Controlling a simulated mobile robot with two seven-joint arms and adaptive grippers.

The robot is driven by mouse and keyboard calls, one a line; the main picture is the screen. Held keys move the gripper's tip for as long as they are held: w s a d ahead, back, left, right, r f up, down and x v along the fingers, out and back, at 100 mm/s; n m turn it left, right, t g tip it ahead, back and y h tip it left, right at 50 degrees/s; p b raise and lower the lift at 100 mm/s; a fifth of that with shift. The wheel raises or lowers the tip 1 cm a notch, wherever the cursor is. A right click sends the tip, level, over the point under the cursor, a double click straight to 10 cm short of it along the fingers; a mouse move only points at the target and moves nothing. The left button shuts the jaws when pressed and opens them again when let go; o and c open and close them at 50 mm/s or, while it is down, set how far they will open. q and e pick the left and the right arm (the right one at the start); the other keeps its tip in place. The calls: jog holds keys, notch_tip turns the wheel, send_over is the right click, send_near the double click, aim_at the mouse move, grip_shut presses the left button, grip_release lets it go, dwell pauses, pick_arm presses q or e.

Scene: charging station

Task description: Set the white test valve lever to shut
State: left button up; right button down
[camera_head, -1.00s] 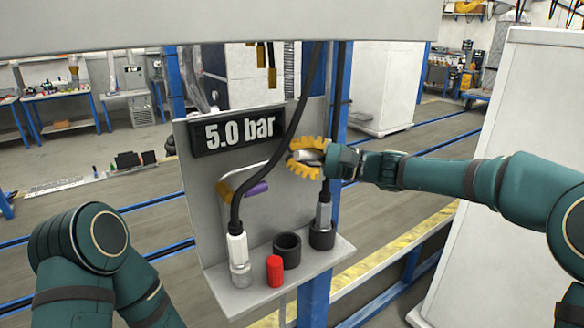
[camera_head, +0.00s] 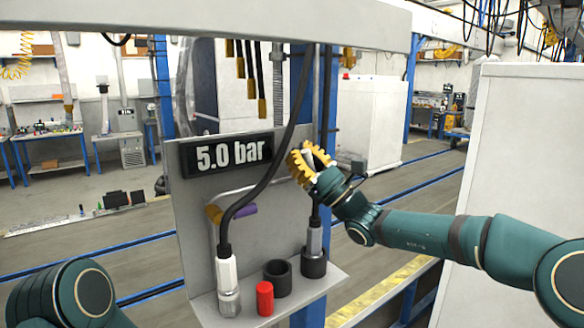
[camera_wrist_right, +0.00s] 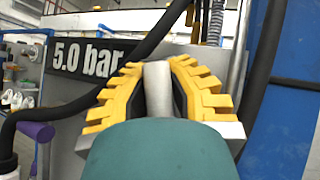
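A grey upright panel (camera_head: 185,210) carries the "5.0 bar" display (camera_head: 225,154). My right gripper (camera_head: 308,160) is at the panel's upper right edge, its yellow ribbed fingers on both sides of a pale rod, which appears to be the white lever (camera_head: 311,157). In the right wrist view the lever (camera_wrist_right: 157,88) stands between the dark inner pads of the right gripper (camera_wrist_right: 157,80), and the fingers look closed on it. The lever's pivot is hidden by the gripper. My left arm shows at lower left; its gripper is out of view.
A black hose (camera_head: 275,160) hangs close left of the gripper. A bent pipe with a purple grip (camera_head: 238,214) is on the panel. The shelf (camera_head: 335,277) holds a red cap (camera_head: 264,298), a black socket (camera_head: 278,277) and hose connectors. A white cabinet (camera_head: 520,150) stands right.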

jog(key=shift+w+d+m+t+h+b, duration=0.1)
jog(key=shift+w+d+m+t+h, duration=0.3)
jog(key=shift+m+t, duration=0.75)
jog(key=shift+d+m+t+h+b, duration=0.2)
jog(key=shift+m+t+h, duration=0.4)
jog(key=shift+m+t, duration=0.5)
jog(key=shift+w+d+m+t+h+b, duration=0.1)
jog(key=shift+w+d+m+t+h, duration=0.15)
jog(key=shift+m+t+h, duration=0.85)
jog(key=shift+f+m+y, duration=0.1)
jog(key=shift+m+y, duration=0.3)
jog(key=shift+m, duration=0.15)
jog(key=c, duration=1.2)
grip_release()
jog(key=shift+s+d, duration=0.1)
jog(key=shift+d, duration=0.05)
jog(key=o, duration=0.3)
jog(key=shift+s+d+r, duration=0.15)
jog(key=shift+d+r, duration=0.05)
jog(key=shift+d, duration=0.1)
jog(key=shift+o, duration=0.2)
jog(key=shift+a, duration=0.3)
jog(key=v, duration=1.2)
jog(key=shift+d, duration=0.1)
